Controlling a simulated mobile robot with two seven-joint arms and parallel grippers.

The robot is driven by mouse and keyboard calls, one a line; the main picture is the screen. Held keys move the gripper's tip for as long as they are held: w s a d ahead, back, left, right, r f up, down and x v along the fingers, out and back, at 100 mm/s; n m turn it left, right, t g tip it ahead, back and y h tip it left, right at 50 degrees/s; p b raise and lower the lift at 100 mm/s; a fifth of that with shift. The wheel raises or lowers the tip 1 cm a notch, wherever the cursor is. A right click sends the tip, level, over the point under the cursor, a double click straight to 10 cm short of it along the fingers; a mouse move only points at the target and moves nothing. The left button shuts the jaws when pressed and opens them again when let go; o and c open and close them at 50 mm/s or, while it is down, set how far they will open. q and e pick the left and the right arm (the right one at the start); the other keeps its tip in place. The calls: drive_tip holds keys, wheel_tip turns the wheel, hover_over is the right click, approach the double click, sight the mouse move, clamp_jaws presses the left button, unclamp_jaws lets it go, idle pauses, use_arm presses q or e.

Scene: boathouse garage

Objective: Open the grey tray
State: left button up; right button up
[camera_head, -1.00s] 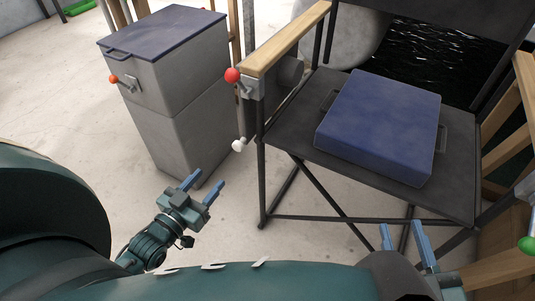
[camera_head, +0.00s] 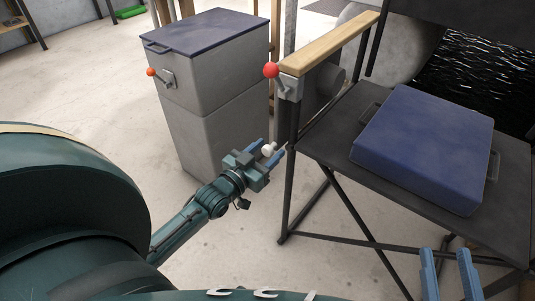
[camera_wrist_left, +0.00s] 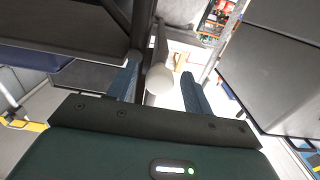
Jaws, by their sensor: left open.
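My left gripper (camera_head: 269,155) is open, with its fingers on either side of a small white knob (camera_head: 268,150) near the dark frame of the chair. The knob also shows between the fingers in the left wrist view (camera_wrist_left: 160,82); contact cannot be told. No part is plainly marked as the grey tray. A dark grey flat seat (camera_head: 335,128) bears a blue case (camera_head: 425,140) with handles. A grey bin (camera_head: 215,85) with a closed dark blue lid (camera_head: 205,32) stands left of the chair. My right gripper (camera_head: 448,265) is open and empty at the bottom right.
A red knob (camera_head: 271,70) sits at the front of the wooden armrest (camera_head: 330,42). An orange-red knob (camera_head: 151,72) is on the bin's front. Thin crossed legs (camera_head: 350,205) stand below the seat. The concrete floor (camera_head: 90,105) at left is clear.

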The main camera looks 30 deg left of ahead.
use_arm(q)
drive_tip(key=shift+w, duration=0.25)
drive_tip(key=shift+c, duration=0.5)
clamp_jaws()
